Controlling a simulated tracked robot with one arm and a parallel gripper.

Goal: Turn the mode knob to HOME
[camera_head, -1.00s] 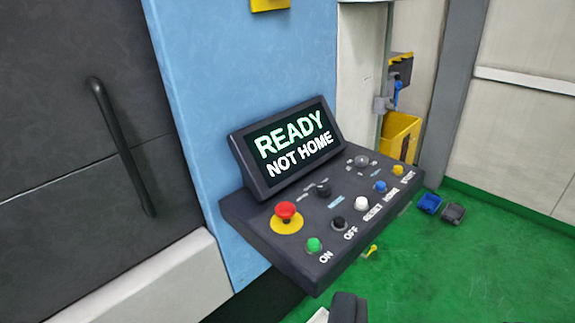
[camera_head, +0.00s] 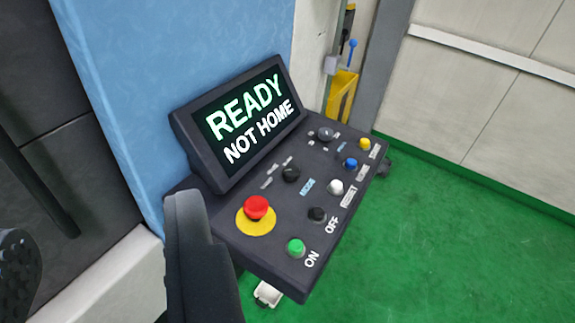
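The dark control panel (camera_head: 225,229) juts from the blue wall. A black knob (camera_head: 291,173) sits just left of the blue MODE label (camera_head: 308,187); its small position labels and pointer are too small to read. The screen (camera_head: 247,116) reads READY and NOT HOME. My gripper (camera_head: 100,222) shows at the lower left, with one dark finger in front of the panel's left end and a bumpy dark part at the left edge. The two parts stand apart with nothing visible between them. The gripper is left of the knob and not touching it.
A red emergency button (camera_head: 256,207) on a yellow disc stands between gripper and knob. Green (camera_head: 296,247), black (camera_head: 317,214), white (camera_head: 336,187), blue (camera_head: 351,163) and yellow (camera_head: 364,144) buttons line the front. A second knob (camera_head: 326,133) sits farther back. Green floor (camera_head: 430,240) is clear at right.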

